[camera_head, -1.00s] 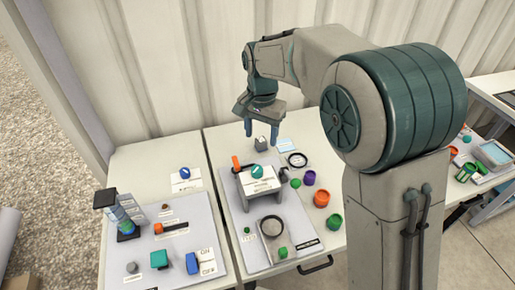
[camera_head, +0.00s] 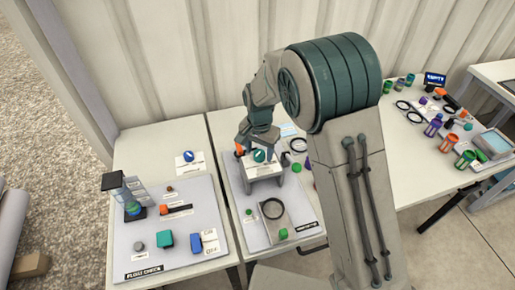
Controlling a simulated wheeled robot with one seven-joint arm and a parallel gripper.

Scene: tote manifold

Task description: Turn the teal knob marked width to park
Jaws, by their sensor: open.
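A teal knob (camera_head: 259,156) with a pale stripe sits on top of a small white raised stand (camera_head: 262,172) on the middle table's grey board. The lettering on the stand is too small to read, so I cannot tell if it says width. My gripper (camera_head: 257,150) is open and points down at this knob, its fingers spread around or just behind it. I cannot tell whether they touch it. A blue knob (camera_head: 188,156) sits on a white labelled plate on the left table, apart from my gripper.
An orange handle (camera_head: 239,150) stands close to the left of my gripper. The left board (camera_head: 150,255) holds several blocks. My arm hides part of the middle table's right side.

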